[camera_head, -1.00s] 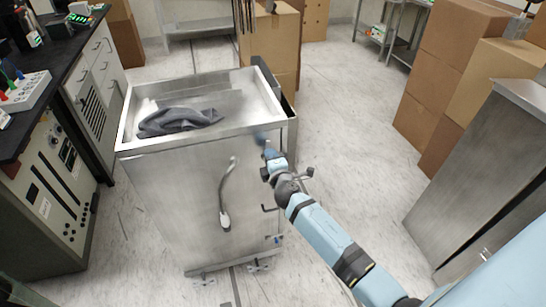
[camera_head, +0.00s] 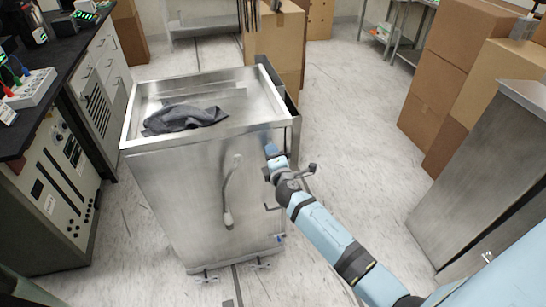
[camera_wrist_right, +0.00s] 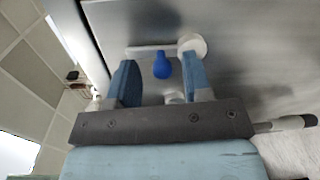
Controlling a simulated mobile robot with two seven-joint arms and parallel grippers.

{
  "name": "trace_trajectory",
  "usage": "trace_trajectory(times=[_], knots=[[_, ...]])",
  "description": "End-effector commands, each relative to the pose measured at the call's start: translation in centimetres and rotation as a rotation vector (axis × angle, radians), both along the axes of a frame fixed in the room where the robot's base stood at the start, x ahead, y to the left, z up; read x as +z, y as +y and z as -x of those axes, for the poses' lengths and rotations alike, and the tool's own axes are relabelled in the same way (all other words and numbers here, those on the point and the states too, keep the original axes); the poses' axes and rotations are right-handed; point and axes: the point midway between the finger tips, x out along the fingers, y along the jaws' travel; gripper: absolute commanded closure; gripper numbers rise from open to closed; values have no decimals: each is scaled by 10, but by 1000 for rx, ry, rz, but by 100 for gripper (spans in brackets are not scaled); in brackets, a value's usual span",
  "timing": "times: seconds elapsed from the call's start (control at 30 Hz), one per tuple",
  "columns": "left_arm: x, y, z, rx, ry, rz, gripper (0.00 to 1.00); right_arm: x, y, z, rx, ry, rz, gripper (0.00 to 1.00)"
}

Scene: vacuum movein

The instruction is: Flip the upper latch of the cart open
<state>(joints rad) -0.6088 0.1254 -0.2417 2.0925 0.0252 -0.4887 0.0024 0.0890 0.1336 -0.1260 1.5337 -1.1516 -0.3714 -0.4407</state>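The steel cart (camera_head: 190,195) stands in the middle of the head view. My right gripper (camera_head: 272,152) is at the cart's upper right front corner, and it hides most of the upper latch there. In the right wrist view my right gripper (camera_wrist_right: 161,78) is open, with its two blue fingers apart. The latch's blue knob (camera_wrist_right: 162,66) lies between the fingers, with gaps on both sides. A white round piece (camera_wrist_right: 192,45) of the latch sits by the right finger. A lower latch with a blue tip (camera_head: 279,238) shows near the cart's bottom right. My left gripper is out of view.
A dark grey cloth (camera_head: 185,118) lies in the cart's tray top. A curved handle (camera_head: 230,190) is on its front. A lab bench (camera_head: 60,75) is close on the left, cardboard boxes (camera_head: 440,90) and a steel cabinet (camera_head: 475,160) on the right. The floor between is clear.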

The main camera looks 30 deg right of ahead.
Motion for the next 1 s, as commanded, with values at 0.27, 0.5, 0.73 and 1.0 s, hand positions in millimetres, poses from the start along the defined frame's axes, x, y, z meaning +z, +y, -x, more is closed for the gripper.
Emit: trace_trajectory(times=[0.27,0.5,0.73,1.0], knots=[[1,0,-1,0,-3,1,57,-2,1,3,0,3,-2,55],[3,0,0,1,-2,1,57,0,10,38,1,5,-2,55],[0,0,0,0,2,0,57,4,22,90,1,4,-3,55],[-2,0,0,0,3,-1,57,7,31,128,1,2,-1,55]])
